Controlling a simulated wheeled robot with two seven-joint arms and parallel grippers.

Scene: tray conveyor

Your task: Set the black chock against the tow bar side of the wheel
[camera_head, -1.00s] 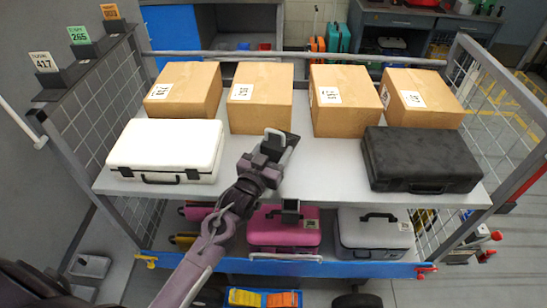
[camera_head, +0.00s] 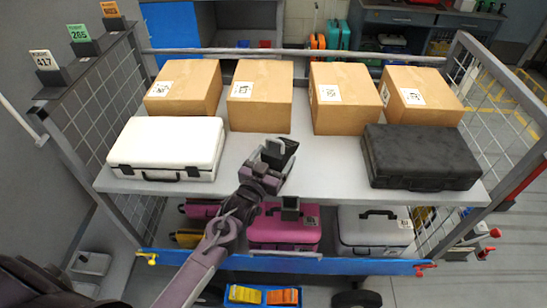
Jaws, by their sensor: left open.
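My left gripper (camera_head: 276,152) is open over the front middle of the cart's upper shelf (camera_head: 320,160). A dark wedge-like shape (camera_head: 290,146) shows at its fingertips; I cannot tell whether this is the black chock or part of the gripper. One dark wheel (camera_head: 357,299) shows in part at the bottom edge, below the blue front rail. The tow bar cannot be made out. My right gripper is not in view.
Pink (camera_head: 284,229) and grey (camera_head: 375,232) cases sit below. A blue tray (camera_head: 263,285) holds yellow and orange pieces. Mesh sides flank the cart.

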